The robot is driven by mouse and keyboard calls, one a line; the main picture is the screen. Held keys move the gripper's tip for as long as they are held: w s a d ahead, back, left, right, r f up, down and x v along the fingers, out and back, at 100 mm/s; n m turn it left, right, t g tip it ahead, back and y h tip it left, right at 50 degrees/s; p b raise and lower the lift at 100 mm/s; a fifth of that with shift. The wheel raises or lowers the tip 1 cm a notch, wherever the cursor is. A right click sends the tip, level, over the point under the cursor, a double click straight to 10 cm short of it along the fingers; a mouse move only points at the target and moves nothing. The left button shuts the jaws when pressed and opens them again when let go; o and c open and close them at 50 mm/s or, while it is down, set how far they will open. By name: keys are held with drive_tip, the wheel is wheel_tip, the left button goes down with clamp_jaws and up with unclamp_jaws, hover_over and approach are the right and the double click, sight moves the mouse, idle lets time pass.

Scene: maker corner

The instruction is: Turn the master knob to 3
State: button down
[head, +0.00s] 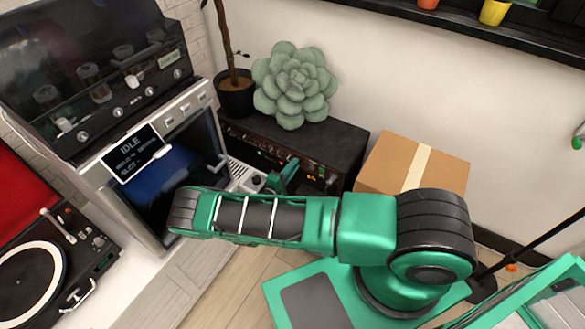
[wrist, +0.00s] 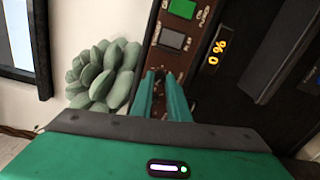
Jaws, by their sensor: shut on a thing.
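The black unit with a brown control panel (head: 335,180) stands against the wall. In the wrist view its panel (wrist: 196,62) shows a lit orange display (wrist: 216,52) reading "0 %". My gripper (wrist: 160,80) is at the panel, its two green fingers close together on a small dark knob between their tips. The knob is mostly hidden by the fingers, and its pointer and scale cannot be read. In the head view my gripper (head: 284,179) is small in front of the panel and partly hidden by my arm.
A green button (wrist: 182,8) and a grey button (wrist: 172,40) sit above the fingertips. A succulent (head: 294,85) stands on the unit. A cardboard box (head: 390,165) is to its right. A coffee-machine-like appliance (head: 115,95) and a turntable (head: 30,275) are at left.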

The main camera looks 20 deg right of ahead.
drive_tip(key=shift+f, duration=0.15)
drive_tip(key=c, duration=1.7)
unclamp_jaws()
drive_tip(key=v, duration=1)
drive_tip(key=shift+s+a, duration=0.25)
drive_tip(key=shift+a, duration=0.05)
